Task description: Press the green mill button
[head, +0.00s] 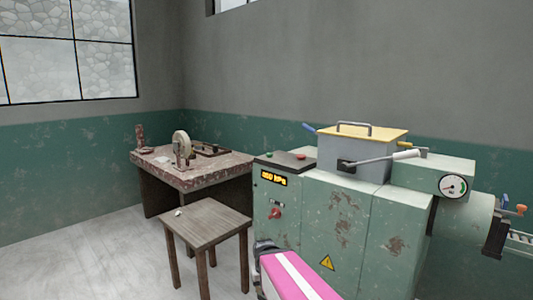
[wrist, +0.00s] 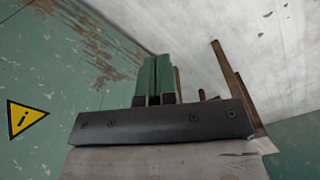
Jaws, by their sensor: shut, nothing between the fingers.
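The green machine (head: 345,230), which I take as the mill, stands at the right in the head view. A small green button (head: 269,154) sits on the dark top panel at its left end, with a red button (head: 300,155) to its right. In the wrist view my gripper (wrist: 156,75) shows two green fingers close together, shut and empty, beside the machine's front panel. In the head view my pink arm is low in front of the machine, below the button panel; the fingertips cannot be made out there. The button is not in the wrist view.
A wooden stool (head: 206,222) stands left of the machine, with a small pale bit on it. A worn workbench (head: 180,175) with a wheel device is behind it. A lever with a pale handle (head: 404,155) and a lidded hopper (head: 352,158) rise right of the buttons. Floor at left is clear.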

